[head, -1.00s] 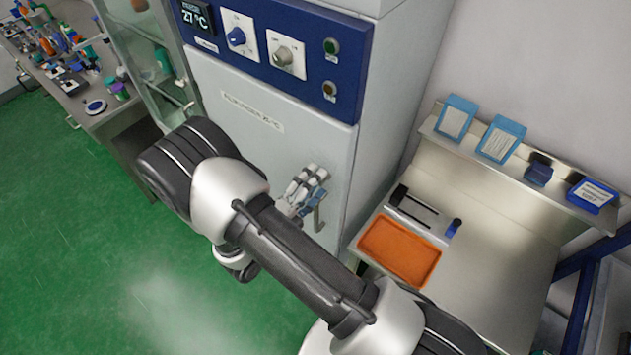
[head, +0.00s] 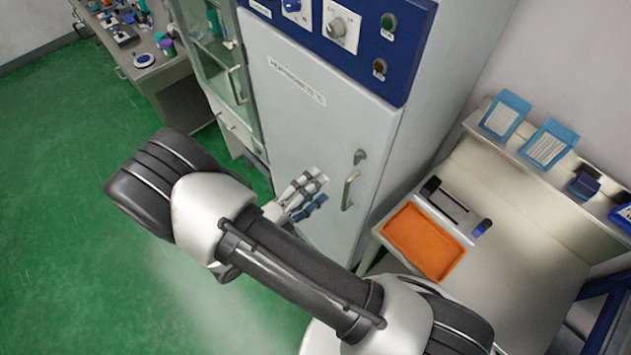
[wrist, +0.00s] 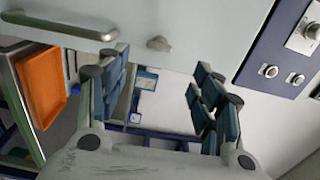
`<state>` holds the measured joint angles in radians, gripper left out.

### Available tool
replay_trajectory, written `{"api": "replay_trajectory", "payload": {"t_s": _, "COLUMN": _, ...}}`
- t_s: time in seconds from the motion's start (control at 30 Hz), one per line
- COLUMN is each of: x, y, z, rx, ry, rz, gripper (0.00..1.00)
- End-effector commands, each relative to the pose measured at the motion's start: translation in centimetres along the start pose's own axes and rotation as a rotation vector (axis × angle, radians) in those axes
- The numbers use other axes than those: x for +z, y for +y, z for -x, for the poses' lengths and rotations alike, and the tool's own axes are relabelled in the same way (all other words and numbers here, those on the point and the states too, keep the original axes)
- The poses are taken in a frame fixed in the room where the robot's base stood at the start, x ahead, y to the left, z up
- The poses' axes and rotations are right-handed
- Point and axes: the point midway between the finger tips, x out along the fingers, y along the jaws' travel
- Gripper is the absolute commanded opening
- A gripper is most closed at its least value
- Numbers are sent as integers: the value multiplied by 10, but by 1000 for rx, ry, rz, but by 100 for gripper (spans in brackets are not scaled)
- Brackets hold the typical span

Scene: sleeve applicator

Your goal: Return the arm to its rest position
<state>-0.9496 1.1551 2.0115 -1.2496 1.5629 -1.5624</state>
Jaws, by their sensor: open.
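My gripper (head: 308,194) is open and empty in front of the closed door of a tall grey cabinet (head: 300,125). In the head view it is just left of the door's handle (head: 348,190) and apart from it. My own arm hides part of the gripper's base. In the wrist view the two blue-padded fingers of my gripper (wrist: 160,100) stand wide apart with nothing between them. The door handle also shows at the top left of the wrist view (wrist: 60,25).
A steel bench (head: 525,235) stands to the right, with an orange tray (head: 424,242) near its front left. A shelf with blue boxes (head: 548,145) runs along its back. A cluttered bench (head: 150,70) is at the far left. Green floor (head: 60,200) is clear on the left.

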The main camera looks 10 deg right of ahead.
Motion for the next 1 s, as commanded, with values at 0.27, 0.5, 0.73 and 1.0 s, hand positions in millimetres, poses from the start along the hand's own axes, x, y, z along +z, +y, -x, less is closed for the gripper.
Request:
{"api": "replay_trajectory", "payload": {"t_s": 0.27, "x": 0, "y": 0, "z": -1, "rx": 1, "ry": 3, "rz": -3, "gripper": 60}}
{"api": "replay_trajectory", "payload": {"t_s": 0.5, "x": -21, "y": -11, "z": -23, "rx": 84, "ry": 204, "rz": -267, "gripper": 60}}
{"api": "replay_trajectory", "payload": {"t_s": 0.73, "x": -79, "y": -22, "z": -47, "rx": 179, "ry": 636, "rz": -829, "gripper": 60}}
{"api": "replay_trajectory", "payload": {"t_s": 1.0, "x": -140, "y": -16, "z": -43, "rx": 161, "ry": 1168, "rz": -1509, "gripper": 60}}
